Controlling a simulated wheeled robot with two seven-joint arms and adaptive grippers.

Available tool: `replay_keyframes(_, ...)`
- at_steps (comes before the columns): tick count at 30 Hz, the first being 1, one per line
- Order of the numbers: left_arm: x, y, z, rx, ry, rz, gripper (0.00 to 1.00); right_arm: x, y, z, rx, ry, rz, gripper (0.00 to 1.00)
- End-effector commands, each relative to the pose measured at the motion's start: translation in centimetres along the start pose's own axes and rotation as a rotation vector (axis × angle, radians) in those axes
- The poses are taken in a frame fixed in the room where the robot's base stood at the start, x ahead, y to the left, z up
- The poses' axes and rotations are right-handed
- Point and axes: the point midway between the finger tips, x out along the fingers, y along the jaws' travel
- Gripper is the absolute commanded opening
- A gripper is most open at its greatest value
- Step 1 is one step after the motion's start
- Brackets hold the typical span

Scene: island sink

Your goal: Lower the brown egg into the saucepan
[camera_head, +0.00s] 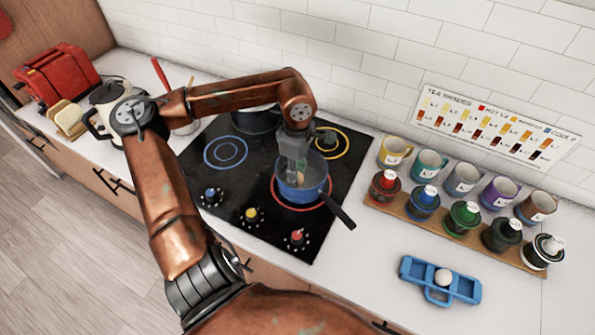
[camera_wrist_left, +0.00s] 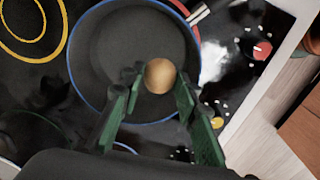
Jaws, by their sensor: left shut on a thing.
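The brown egg (camera_wrist_left: 160,76) shows in the left wrist view between the green-padded fingers of my left gripper (camera_wrist_left: 158,92), which is shut on it. Below it is the dark inside of the blue-rimmed saucepan (camera_wrist_left: 100,50). In the head view the blue saucepan (camera_head: 290,193) stands on the red-ringed burner, with its dark handle toward the lower right. My left gripper (camera_head: 298,175) points down into or just over the pan's opening. How far the egg is above the pan's bottom cannot be told. My right gripper is not in view.
A black hob (camera_head: 235,200) with knobs along its front holds a dark pot (camera_head: 256,120) at the back. A wooden rack (camera_head: 455,230) of mugs and lidded jars stands to the right. A blue holder (camera_head: 422,284) bears a white egg (camera_head: 443,277). A kettle (camera_head: 108,97) and red toaster (camera_head: 60,75) stand left.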

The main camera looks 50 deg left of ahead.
Motion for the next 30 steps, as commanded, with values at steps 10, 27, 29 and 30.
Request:
replay_keyframes(10, 0.5, 0.0, 0.0, 0.0, 0.0, 0.0, 0.21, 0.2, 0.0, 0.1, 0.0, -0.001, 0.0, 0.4)
replay_keyframes(27, 1.3, 0.0, 0.0, 0.0, 0.0, 0.0, 0.21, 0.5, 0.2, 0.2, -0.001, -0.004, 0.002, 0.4)
replay_keyframes(29, 1.4, 0.0, 0.0, 0.0, 0.0, 0.0, 0.21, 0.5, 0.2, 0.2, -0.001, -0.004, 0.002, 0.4)
replay_keyframes(30, 1.4, 0.0, 0.0, 0.0, 0.0, 0.0, 0.21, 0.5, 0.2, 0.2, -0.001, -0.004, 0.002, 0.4)
